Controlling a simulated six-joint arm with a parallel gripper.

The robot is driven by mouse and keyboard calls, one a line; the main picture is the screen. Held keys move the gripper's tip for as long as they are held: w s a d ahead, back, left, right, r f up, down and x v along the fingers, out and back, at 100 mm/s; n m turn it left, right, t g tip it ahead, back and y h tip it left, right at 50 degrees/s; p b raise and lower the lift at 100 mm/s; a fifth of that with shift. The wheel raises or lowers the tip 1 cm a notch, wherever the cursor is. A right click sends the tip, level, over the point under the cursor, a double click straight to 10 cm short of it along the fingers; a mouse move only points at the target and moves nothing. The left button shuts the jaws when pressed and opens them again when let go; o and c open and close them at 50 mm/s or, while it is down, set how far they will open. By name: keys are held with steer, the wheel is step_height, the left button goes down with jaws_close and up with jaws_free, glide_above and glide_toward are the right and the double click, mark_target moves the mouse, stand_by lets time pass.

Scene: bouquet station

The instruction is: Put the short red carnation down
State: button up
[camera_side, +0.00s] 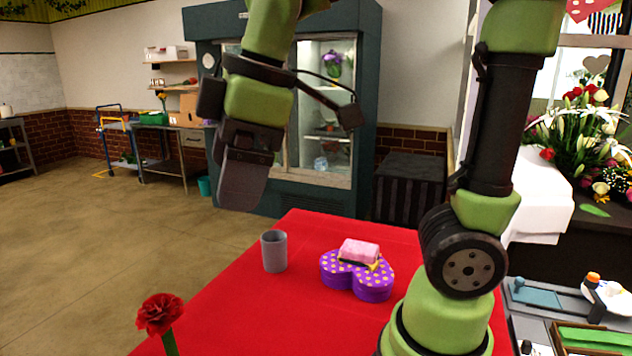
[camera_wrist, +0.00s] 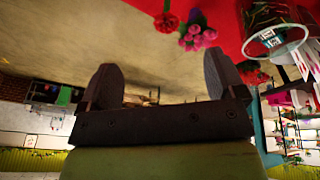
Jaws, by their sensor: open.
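A red carnation (camera_side: 160,314) with a green stem stands upright at the lower left of the side view, by the edge of the red table; the bottom of its stem is out of frame. My gripper (camera_side: 242,190) hangs high above the table's left side, well apart from the flower. In the wrist view my gripper (camera_wrist: 161,78) has its two fingers wide apart with nothing between them. A red carnation (camera_wrist: 166,22) shows at the top there, beside a pink bunch (camera_wrist: 197,37). I cannot tell which carnation is the short one.
On the red table (camera_side: 245,325) stand a grey cup (camera_side: 274,251) and a purple dotted heart-shaped box (camera_side: 358,280) with a pink item (camera_side: 359,251) on top. A clear round vessel (camera_wrist: 276,42) is at the upper right of the wrist view. The table's front middle looks clear.

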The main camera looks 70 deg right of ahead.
steer(key=s+d+f+m+t, duration=0.1)
steer(key=s+d+m+t, duration=0.2)
steer(key=s+m, duration=0.5)
steer(key=shift+s+f+m+t+y, duration=0.2)
steer(key=shift+f+m+t+y, duration=0.2)
steer(key=shift+m, duration=2.1)
